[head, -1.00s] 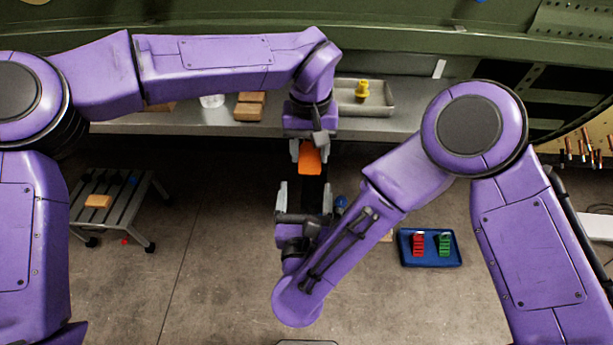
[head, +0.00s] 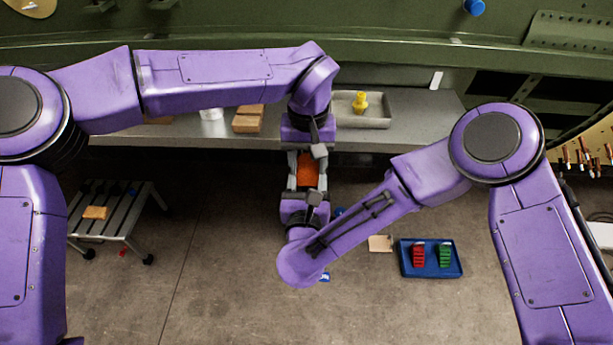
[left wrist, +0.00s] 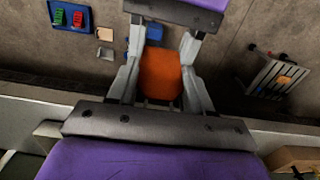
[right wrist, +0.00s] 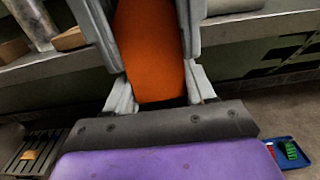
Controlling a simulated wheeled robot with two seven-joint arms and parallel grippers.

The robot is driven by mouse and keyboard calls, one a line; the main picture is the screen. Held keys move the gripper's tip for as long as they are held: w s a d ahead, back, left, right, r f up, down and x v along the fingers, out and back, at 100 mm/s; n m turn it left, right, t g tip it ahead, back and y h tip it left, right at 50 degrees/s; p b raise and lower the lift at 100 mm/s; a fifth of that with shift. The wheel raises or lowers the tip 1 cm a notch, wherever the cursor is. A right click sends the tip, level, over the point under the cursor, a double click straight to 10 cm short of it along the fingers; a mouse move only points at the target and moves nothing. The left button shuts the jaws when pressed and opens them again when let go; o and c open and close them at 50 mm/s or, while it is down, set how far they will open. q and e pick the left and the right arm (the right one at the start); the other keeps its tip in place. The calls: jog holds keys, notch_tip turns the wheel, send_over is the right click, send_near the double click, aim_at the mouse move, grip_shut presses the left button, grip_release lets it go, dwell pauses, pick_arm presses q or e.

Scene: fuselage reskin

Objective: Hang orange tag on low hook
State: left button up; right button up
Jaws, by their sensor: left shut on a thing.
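The orange tag (head: 308,170) is between my two grippers, which face each other in the middle of the head view. My left gripper (head: 307,160) reaches down from above and is shut on the tag; the tag also shows between its fingers in the left wrist view (left wrist: 160,75). My right gripper (head: 306,184) comes from below, with its fingers on either side of the tag. In the right wrist view the tag (right wrist: 148,50) fills the space between the fingers; I cannot tell whether they grip it. I cannot make out the low hook.
A grey bench (head: 420,120) behind the grippers carries a metal tray (head: 375,118) with a yellow object (head: 360,102) and wooden blocks (head: 248,120). A blue tray (head: 430,270) with red and green pieces lies on the floor right. A step stool (head: 115,225) stands left.

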aim_at(309, 162)
pick_arm(q)
jog(key=o, duration=1.1)
jog(key=shift+d, duration=0.1)
jog(key=shift+r, duration=0.15)
notch_tip(309, 162, up, 11)
jog(key=w+a+f+n+t+y, duration=0.1)
jog(key=w+a+f+n+y, duration=0.2)
jog(key=a+f, duration=0.45)
jog(key=w+a+f+n+t+y, duration=0.1)
jog(key=w+a+f+n+y, duration=0.25)
jog(key=a+f, duration=0.4)
jog(key=s+a+f+t+y, duration=0.3)
jog(key=s+a+f, duration=0.1)
jog(key=a+f, duration=0.75)
jog(key=s+a+f+m+t+h, duration=0.1)
jog(key=s+a+f+t+h, duration=0.15)
jog(key=s+f, duration=0.95)
jog(key=s+f+g+h, duration=0.1)
jog(key=s+f, duration=0.1)
jog(key=s, duration=0.4)
jog(key=s+f+n+g+h, duration=0.1)
jog(key=s+g, duration=0.1)
jog(key=s, duration=0.4)
jog(key=s+a+f+g+h, duration=0.1)
jog(key=s+f, duration=0.1)
jog(key=s, duration=0.4)
jog(key=shift+s+a+f+h, duration=0.1)
jog(key=shift+s+f+h, duration=0.2)
jog(key=shift+s+f, duration=0.1)
